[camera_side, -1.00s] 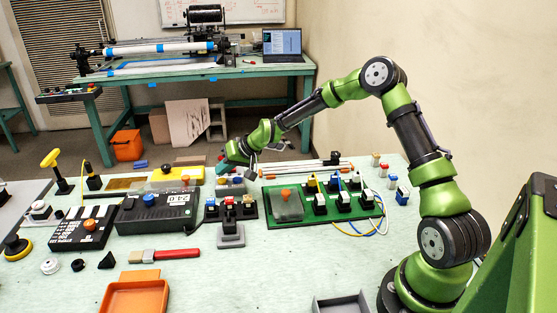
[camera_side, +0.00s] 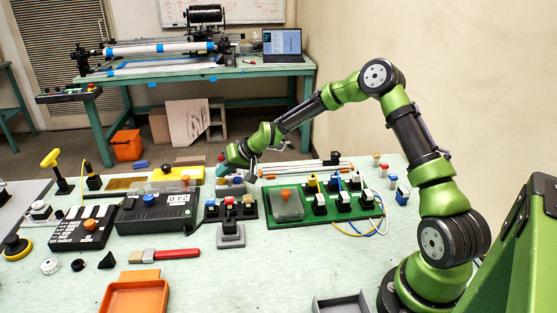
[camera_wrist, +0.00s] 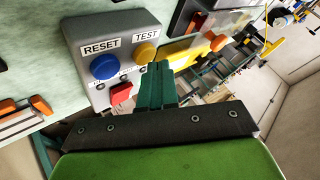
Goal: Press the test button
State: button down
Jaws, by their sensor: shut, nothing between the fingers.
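The test button is the round yellow button (camera_wrist: 145,53) beneath the TEST label on a grey control box (camera_wrist: 95,37) in the wrist view. A blue button (camera_wrist: 104,67) under the RESET label sits to its left, and a red button (camera_wrist: 121,93) sits below. My gripper (camera_wrist: 158,68) is shut and empty. Its dark green fingertips appear just below and right of the yellow button; whether they touch it cannot be told. In the side view my gripper (camera_side: 221,168) is at the far side of the table, above the grey box, partly hiding it.
A green board (camera_side: 327,212) with several switches and cables lies to the right. A black box (camera_side: 158,215) with a blue knob and a small joystick unit (camera_side: 230,231) stand nearer the camera.

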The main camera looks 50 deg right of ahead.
aim_at(225, 180)
jog(key=shift+f, duration=0.45)
dwell(0.6)
jog(key=shift+r, duration=0.85)
jog(key=shift+r, duration=2.55)
